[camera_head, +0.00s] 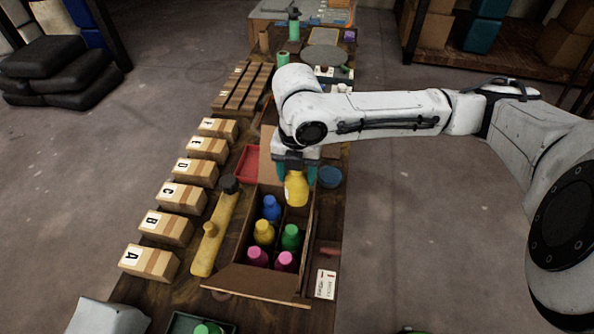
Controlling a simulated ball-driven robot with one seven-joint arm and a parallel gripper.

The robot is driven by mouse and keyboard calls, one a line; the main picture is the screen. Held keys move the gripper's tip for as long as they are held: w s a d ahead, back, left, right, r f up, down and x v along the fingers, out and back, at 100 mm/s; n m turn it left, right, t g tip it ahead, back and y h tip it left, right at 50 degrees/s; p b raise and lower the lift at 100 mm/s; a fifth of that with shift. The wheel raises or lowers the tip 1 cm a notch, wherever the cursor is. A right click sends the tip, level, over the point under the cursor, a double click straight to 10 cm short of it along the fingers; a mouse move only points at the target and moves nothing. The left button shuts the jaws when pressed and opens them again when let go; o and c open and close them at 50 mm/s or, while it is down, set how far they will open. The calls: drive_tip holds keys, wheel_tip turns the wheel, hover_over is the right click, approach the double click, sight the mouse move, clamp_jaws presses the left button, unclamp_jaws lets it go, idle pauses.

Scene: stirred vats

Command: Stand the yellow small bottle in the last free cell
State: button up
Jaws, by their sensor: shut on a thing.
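My gripper (296,177) is shut on the yellow small bottle (296,190). It holds the bottle over the far right part of a brown divided box (251,280). Inside the box stand a blue bottle (271,208), another yellow bottle (264,233), a green bottle (290,238) and two pink bottles (257,257) (284,262). The far right cell, beyond the green bottle, shows no bottle in its visible part. The held bottle partly hides that cell, and I cannot tell whether its base is inside.
Lettered cartons (166,226) line the table's left side. A yellow-brown long object (211,240) lies left of the box. A red tray (252,163) and a blue round object (330,177) stand near my gripper. A white card (326,284) lies right of the box.

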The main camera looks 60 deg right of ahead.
drive_tip(key=shift+f, duration=0.15)
drive_tip(key=shift+f+b, duration=1.05)
drive_tip(key=shift+f, duration=0.15)
drive_tip(key=shift+f, duration=0.15)
drive_tip(key=shift+f+b, duration=0.75)
drive_tip(key=shift+f, duration=0.05)
drive_tip(key=shift+f, duration=0.15)
drive_tip(key=shift+f+b, duration=0.6)
drive_tip(key=shift+f, duration=0.1)
drive_tip(key=o, duration=1.3)
drive_tip(key=shift+o, duration=0.2)
